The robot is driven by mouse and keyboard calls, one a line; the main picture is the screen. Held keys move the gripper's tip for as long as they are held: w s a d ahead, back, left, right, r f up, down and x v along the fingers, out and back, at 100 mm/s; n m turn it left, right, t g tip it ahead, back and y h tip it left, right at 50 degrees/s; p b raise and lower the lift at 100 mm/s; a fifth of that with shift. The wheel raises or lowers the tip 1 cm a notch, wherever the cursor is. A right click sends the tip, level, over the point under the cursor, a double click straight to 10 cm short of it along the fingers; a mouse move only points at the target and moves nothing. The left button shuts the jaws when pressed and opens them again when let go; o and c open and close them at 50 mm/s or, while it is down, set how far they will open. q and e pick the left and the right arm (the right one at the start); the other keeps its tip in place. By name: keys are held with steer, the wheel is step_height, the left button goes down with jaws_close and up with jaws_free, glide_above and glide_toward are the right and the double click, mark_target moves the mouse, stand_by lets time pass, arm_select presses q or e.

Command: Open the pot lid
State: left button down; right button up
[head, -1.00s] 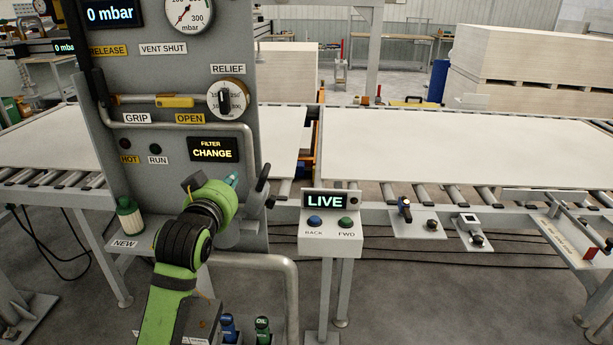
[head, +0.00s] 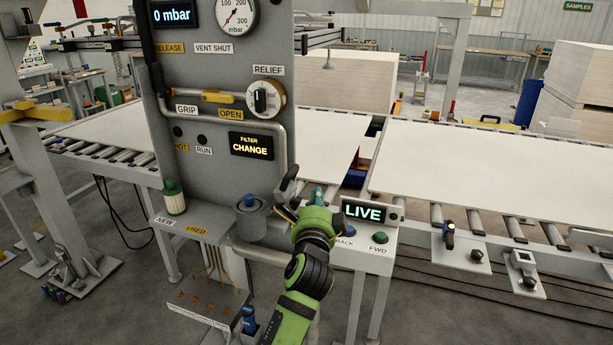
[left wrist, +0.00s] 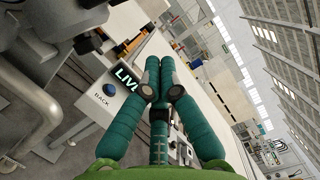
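The filter pot (head: 262,222) is a grey cylinder on the front of the grey panel. Its lid has a blue knob (head: 249,201) and looks seated on the pot. The pot is not clearly visible there. My right gripper is out of view.
A black lever (head: 289,182) rises between pot and gripper. The LIVE box (head: 365,214) stands close to the right of the gripper. A green-and-white filter (head: 174,197) stands on the shelf left of the pot. A pipe runs below the pot.

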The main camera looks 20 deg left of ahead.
mark_target(286, 189)
arm_select(q)
steer(key=w+a+r+p, duration=0.1)
steer(key=w+a+p, duration=0.2)
steer(key=w+a, duration=0.1)
steer(key=shift+w+a, duration=0.35)
steer(key=shift+w, duration=0.35)
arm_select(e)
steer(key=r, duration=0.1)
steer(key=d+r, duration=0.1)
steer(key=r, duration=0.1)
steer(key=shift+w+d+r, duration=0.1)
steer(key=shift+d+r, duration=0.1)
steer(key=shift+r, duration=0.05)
